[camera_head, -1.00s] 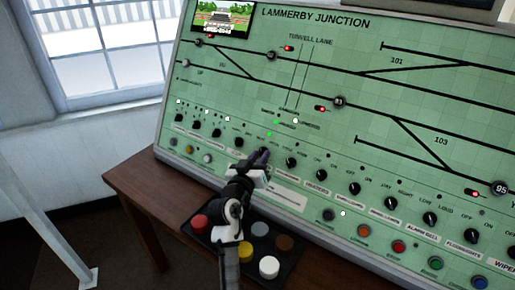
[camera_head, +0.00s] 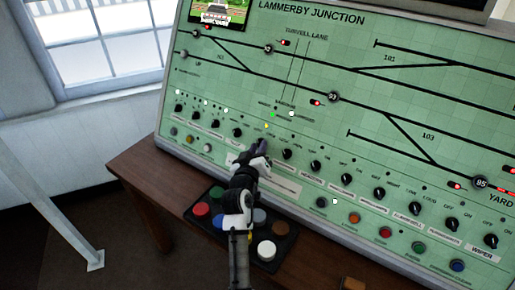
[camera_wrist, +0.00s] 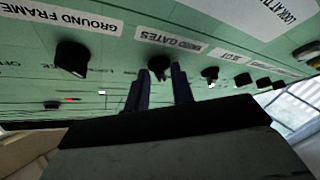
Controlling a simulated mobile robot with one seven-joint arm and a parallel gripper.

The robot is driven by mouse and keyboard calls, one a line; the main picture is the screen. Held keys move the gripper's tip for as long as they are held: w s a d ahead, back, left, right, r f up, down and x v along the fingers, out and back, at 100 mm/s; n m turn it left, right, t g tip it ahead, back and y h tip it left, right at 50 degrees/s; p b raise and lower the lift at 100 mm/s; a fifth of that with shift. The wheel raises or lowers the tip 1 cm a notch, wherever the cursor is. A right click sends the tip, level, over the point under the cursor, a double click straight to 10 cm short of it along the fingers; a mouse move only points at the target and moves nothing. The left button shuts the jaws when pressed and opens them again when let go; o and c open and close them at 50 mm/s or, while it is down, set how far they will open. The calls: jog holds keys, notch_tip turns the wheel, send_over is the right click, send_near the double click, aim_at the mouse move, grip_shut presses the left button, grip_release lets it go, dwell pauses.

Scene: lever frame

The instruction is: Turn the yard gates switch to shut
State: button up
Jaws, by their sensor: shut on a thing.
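The green signal panel (camera_head: 330,75) carries a row of black rotary switches. My gripper (camera_head: 262,147) reaches one of them in the middle left of the row, and its fingers cover that switch in the head view. In the wrist view, my gripper's two dark fingers (camera_wrist: 162,88) are closed around a black knob (camera_wrist: 159,63) beside a white label partly reading "GATES" (camera_wrist: 170,39). The fingertips hide part of the knob, so its exact pointing is unclear. A small lamp (camera_head: 266,126) above the gripper glows yellow, with a green lamp (camera_head: 273,114) above it.
Neighbouring black knobs stand close by, one at right (camera_head: 287,154) and one at left (camera_head: 237,132). A dark tray (camera_head: 222,238) of coloured round pieces lies on the brown desk (camera_head: 135,165) below my arm. A window (camera_head: 100,45) is at left.

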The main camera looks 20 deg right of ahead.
jog(key=o, duration=0.6)
jog(key=shift+r, duration=0.15)
jog(key=shift+o, duration=0.5)
jog(key=shift+d, duration=0.1)
jog(key=shift+s+a+f, duration=0.2)
jog(key=shift+s+a, duration=0.05)
jog(key=b+v, duration=0.4)
jog(key=v, duration=0.9)
jog(key=shift+r+b, duration=0.15)
jog(key=shift+b, duration=0.2)
jog(key=shift+a, duration=0.1)
